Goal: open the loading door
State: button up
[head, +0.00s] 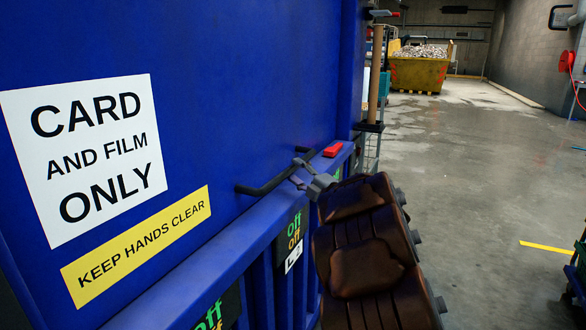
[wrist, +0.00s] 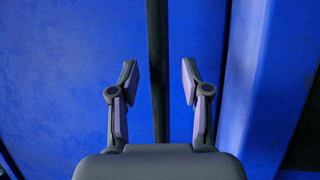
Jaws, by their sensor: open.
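The loading door (head: 230,70) is a large blue panel filling the left of the head view, with a white "CARD AND FILM ONLY" sign and a yellow "KEEP HANDS CLEAR" strip. It appears closed. A dark bar handle (head: 262,188) stands out from its lower right part. My gripper (head: 299,168) is at the handle's right end, its jaws open. In the wrist view the handle (wrist: 157,35) runs up the picture between the two spread fingers (wrist: 159,72), with a gap on each side. The blue door surface (wrist: 60,70) lies behind it.
A blue ledge (head: 190,290) runs below the door, with a red object (head: 333,149) on it and dark "off" panels (head: 294,232) beneath. A wooden post (head: 376,75) stands beyond. The concrete floor (head: 470,170) to the right is open. A yellow skip (head: 418,74) stands far back.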

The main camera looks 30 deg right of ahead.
jog(key=shift+x, duration=1.35)
grip_shut()
